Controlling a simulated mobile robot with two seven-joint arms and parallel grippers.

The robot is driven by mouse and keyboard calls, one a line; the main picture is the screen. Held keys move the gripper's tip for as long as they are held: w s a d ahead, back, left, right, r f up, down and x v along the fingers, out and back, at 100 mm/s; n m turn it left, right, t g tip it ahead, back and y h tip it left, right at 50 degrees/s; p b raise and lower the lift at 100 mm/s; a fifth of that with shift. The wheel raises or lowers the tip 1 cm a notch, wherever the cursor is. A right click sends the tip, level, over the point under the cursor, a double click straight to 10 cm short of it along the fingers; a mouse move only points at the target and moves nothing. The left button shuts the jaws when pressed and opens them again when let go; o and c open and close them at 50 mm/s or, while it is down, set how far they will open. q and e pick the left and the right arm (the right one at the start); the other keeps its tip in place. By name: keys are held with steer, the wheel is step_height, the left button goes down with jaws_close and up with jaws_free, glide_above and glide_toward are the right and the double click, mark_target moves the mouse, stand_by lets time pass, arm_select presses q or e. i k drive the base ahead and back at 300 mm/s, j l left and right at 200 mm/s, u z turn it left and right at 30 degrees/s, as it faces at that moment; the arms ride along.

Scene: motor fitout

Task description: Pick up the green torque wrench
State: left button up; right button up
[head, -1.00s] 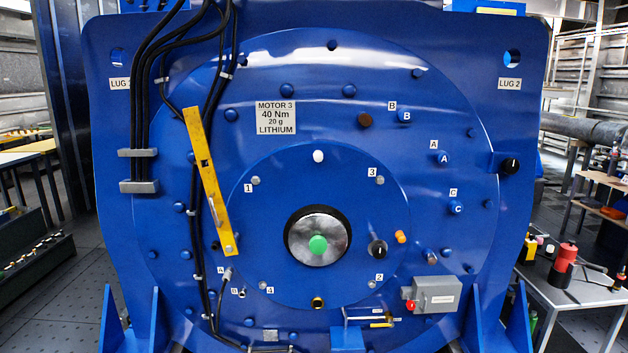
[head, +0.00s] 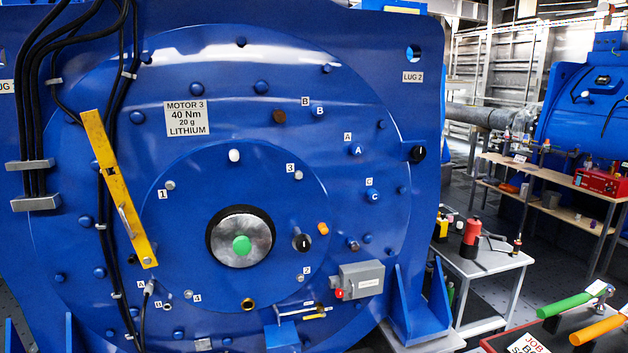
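A green-handled torque wrench (head: 565,305) lies at the lower right of the head view, with a silver head at its right end. It rests on a dark-topped, red-edged surface (head: 488,342) cut off by the picture's bottom edge. An orange-handled wrench (head: 598,330) lies just in front of it, roughly parallel. Neither of my grippers shows in the head view.
The big blue motor (head: 100,270) fills the left and middle. A small white table (head: 490,262) with a red bottle (head: 472,232) stands behind the wrenches. A wooden shelf bench (head: 545,172) with a red box (head: 602,182) stands farther back. Grey floor shows between them.

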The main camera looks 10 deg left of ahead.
mark_target(604, 290)
steer(key=i+u, duration=0.2)
steer(key=i, duration=0.25)
steer(key=i+u, duration=0.15)
steer(key=i, duration=0.3)
steer(key=i+l+u, duration=0.2)
steer(key=i, duration=0.25)
steer(key=i+l+u, duration=0.2)
steer(key=i, duration=0.25)
steer(key=i+l+u, duration=0.15)
steer(key=i, duration=0.3)
